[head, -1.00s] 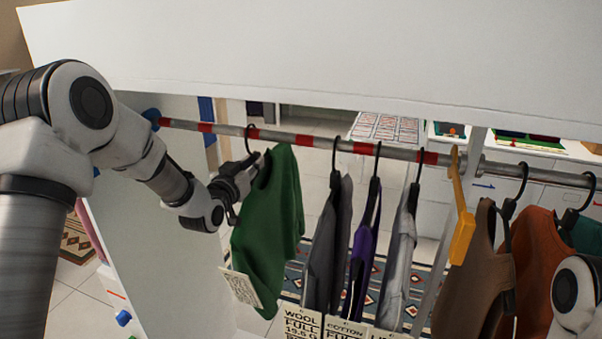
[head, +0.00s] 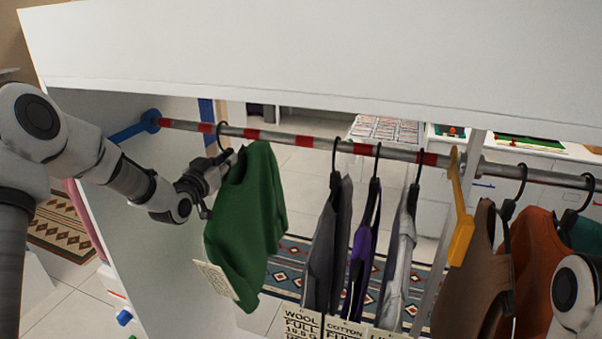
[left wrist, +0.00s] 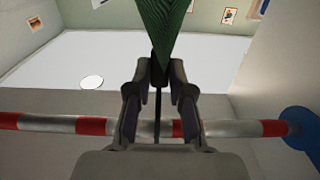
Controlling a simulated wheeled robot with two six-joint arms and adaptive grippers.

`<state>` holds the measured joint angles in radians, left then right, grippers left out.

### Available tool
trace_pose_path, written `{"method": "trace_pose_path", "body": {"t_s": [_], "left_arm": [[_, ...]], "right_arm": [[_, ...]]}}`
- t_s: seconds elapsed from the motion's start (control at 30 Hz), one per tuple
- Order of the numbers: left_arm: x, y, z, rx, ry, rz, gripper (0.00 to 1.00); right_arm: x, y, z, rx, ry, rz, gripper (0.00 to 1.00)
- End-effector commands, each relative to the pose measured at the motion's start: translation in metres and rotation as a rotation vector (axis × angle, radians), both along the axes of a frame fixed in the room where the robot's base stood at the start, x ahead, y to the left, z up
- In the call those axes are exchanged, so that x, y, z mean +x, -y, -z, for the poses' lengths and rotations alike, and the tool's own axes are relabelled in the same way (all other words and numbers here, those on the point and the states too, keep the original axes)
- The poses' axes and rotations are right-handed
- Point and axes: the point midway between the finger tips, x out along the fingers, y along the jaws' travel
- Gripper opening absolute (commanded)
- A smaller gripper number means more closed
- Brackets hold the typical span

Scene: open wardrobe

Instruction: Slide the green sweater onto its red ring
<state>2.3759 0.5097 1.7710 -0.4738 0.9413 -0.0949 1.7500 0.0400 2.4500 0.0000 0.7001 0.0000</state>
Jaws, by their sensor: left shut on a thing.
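The green sweater (head: 250,215) hangs from a dark hanger (head: 223,128) near the left end of the rail (head: 277,136). My left gripper (head: 222,172) is shut on the hanger below its hook. In the left wrist view, the hanger stem (left wrist: 158,112) runs between my fingers (left wrist: 159,85), with the green sweater (left wrist: 167,25) above. The hook sits on bare rail just right of a red ring (head: 206,127), beside it rather than centred on it. In the left wrist view that red ring (left wrist: 186,128) is close to the stem. My right gripper is out of view.
Another red ring (head: 252,133) is farther right. The rail's blue end mount (head: 150,120) and the white side wall (head: 150,220) are at left. Grey and purple garments (head: 322,245) hang to the right, with a clear gap. A yellow divider (head: 461,235) stands beyond them.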

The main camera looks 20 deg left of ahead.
Motion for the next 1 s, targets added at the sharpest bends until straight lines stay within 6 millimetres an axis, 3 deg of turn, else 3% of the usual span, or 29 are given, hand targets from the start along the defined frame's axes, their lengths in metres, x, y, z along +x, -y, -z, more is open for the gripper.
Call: {"method": "trace_pose_path", "body": {"t_s": [0.47, 0.5, 0.57, 0.6, 0.87, 1.0], "left_arm": [[0.002, -0.037, -0.001, -0.001, 0.003, -0.003, 0.0], [0.002, -0.039, -0.001, -0.001, 0.003, -0.003, 0.24], [0.002, -0.038, -0.001, -0.001, 0.002, -0.001, 0.45], [0.002, -0.038, -0.001, -0.001, 0.002, -0.001, 0.5], [0.001, -0.037, 0.002, -0.002, -0.004, 0.0, 0.5], [-0.01, -0.039, 0.001, -0.004, -0.002, -0.002, 0.5]], "right_arm": [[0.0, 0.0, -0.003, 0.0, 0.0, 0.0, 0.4], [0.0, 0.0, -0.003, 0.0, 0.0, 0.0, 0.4], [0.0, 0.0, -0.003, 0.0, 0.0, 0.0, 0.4], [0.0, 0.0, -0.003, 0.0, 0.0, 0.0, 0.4], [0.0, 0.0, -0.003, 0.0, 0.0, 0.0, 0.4], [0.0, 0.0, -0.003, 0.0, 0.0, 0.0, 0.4]]}}
